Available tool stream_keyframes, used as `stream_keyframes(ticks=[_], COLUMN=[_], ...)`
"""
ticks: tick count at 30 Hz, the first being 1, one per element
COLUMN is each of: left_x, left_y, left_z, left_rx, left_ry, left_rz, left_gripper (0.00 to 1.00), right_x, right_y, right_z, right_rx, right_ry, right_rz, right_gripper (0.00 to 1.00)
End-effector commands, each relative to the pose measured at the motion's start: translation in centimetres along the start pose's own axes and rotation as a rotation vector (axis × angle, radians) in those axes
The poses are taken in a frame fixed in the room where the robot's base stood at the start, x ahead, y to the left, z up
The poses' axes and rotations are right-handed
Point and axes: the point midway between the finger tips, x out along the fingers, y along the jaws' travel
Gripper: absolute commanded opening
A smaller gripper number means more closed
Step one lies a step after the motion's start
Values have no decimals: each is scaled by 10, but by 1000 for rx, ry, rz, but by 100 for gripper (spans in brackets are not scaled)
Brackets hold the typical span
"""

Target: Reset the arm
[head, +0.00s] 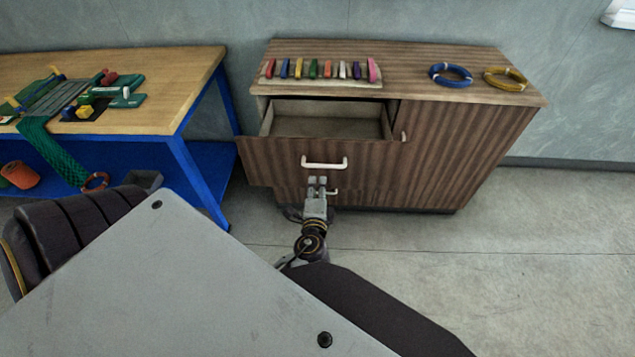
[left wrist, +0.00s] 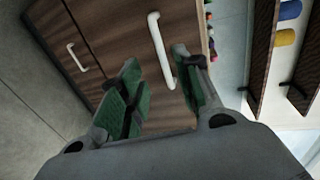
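My left gripper (head: 317,181) is in front of the wooden cabinet (head: 460,150), just below the white handle (head: 324,163) of its pulled-out top drawer (head: 275,152) in the head view. In the left wrist view the green-padded fingers of the left gripper (left wrist: 158,85) are apart with nothing gripped. A white handle (left wrist: 159,50) shows beyond and between them; I cannot tell whether they touch it. The inside of the open drawer looks empty. My right gripper is not in view.
A row of coloured items (head: 313,69), a blue coil (head: 451,75) and a yellow coil (head: 505,79) lie on the cabinet. A blue-framed workbench (head: 185,85) with green netting (head: 50,148) stands left. The floor (head: 530,240) at right is clear.

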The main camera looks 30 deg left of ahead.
Motion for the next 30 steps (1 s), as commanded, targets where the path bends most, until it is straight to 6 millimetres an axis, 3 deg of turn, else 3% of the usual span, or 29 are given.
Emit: stream_keyframes(ticks=[20,30], left_x=[0,-1], left_y=[0,8], left_z=[2,23], left_rx=[-11,-196], left_ry=[-6,-86], left_rz=[6,122], left_gripper=[34,34], right_x=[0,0], right_y=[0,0], right_z=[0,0], right_rx=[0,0], right_ry=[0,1], right_rz=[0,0], right_gripper=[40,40])
